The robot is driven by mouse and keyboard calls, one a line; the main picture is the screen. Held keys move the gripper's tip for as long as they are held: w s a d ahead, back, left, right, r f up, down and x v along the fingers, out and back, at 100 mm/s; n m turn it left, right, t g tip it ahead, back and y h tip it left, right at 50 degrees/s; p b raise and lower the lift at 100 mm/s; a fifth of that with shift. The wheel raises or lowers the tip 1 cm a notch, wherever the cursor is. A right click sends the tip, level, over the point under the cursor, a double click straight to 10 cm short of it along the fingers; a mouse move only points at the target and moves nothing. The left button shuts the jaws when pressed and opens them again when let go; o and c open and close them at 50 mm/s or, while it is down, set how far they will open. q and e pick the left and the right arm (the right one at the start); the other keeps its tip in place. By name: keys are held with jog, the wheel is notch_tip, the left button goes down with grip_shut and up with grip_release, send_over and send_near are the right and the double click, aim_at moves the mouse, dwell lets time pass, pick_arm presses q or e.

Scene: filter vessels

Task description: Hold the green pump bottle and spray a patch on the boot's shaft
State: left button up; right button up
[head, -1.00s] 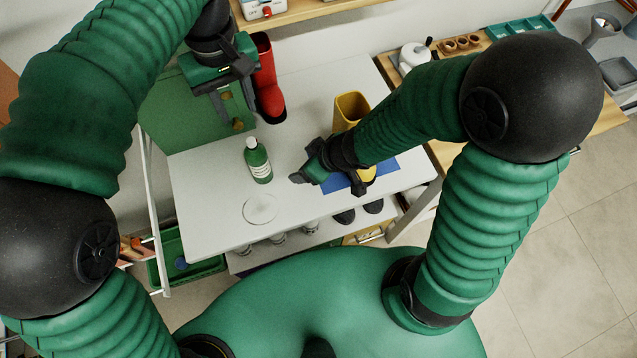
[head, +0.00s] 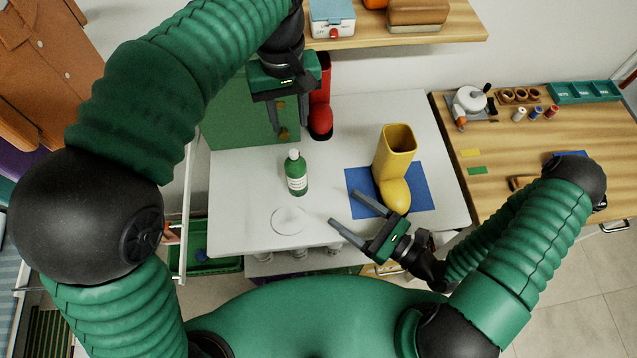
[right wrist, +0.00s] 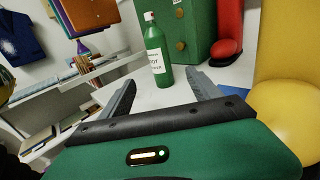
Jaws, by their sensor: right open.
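The green pump bottle (head: 296,173) with a white top stands upright on the white table. It also shows in the right wrist view (right wrist: 157,52), beyond and between my open fingers. A yellow boot (head: 395,165) stands upright on a blue mat (head: 421,190); its side fills the right of the right wrist view (right wrist: 288,85). My right gripper (head: 352,219) is open and empty, in front of the boot and right of the bottle. My left gripper (head: 281,115) is high at the back, by a green box; its finger opening is unclear.
A red boot (head: 321,100) stands behind, beside the green box (head: 235,115). A clear round disc (head: 288,220) lies in front of the bottle. A wooden shelf (head: 460,27) hangs above the back. The table between bottle and mat is clear.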

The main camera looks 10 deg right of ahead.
aim_at(305, 180)
jog(key=x, duration=1.6)
jog(key=shift+w+a, duration=0.15)
jog(key=shift+a, duration=0.05)
grip_shut()
pick_arm(q)
grip_shut()
jog(key=shift+d, duration=0.1)
dwell(1.0)
